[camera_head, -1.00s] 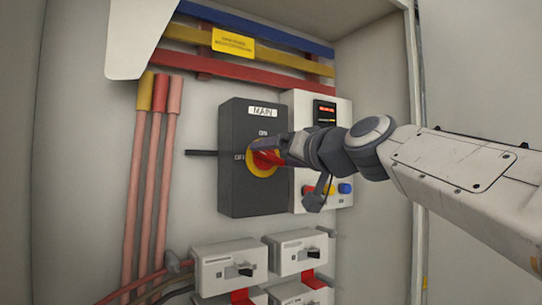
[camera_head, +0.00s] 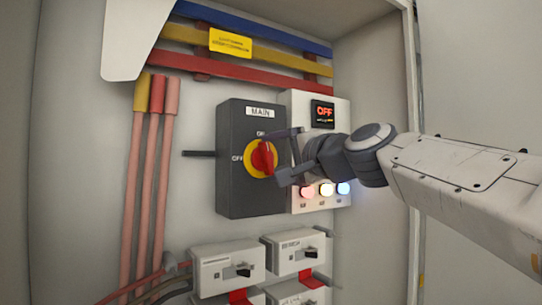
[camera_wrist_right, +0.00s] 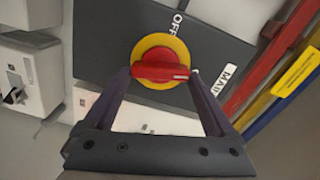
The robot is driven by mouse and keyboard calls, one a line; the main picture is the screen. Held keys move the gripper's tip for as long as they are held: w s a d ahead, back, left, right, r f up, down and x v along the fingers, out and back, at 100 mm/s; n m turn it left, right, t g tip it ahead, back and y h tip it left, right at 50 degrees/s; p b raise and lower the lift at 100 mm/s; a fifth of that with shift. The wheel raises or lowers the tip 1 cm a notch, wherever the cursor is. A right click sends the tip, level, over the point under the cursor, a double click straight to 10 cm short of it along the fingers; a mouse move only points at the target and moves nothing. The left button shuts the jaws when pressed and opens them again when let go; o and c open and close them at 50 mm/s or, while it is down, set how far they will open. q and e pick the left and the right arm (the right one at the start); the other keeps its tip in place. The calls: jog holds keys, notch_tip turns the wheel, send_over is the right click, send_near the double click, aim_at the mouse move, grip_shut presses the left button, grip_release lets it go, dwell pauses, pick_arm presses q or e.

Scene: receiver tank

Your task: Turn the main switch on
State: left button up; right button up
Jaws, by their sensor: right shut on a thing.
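The main switch is a dark grey box (camera_head: 236,190) labelled MAIN, on the back panel in the head view. Its red handle (camera_head: 263,158) sits on a yellow disc (camera_head: 250,163) and stands about upright, towards the ON mark. In the right wrist view the red handle (camera_wrist_right: 160,70) lies between my two fingers. My right gripper (camera_head: 274,156) is shut on the handle, one finger near its top and one near its bottom. The fingers cover part of the disc's right side in the head view. My left gripper is not in view.
Small breakers (camera_head: 228,266) stand below. Coloured busbars (camera_head: 240,78) cross above; cables (camera_head: 148,200) run down the left.

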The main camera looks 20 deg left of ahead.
jog(key=shift+f+m, duration=0.3)
jog(key=shift+m, duration=1.3)
jog(key=o, duration=1.1)
jog(key=shift+c, duration=0.2)
jog(key=shift+d, duration=0.15)
jog(key=shift+r, duration=0.1)
jog(key=b+v, duration=0.4)
jog(key=v, duration=0.6)
jog(key=shift+d, duration=0.25)
jog(key=shift+s, duration=0.1)
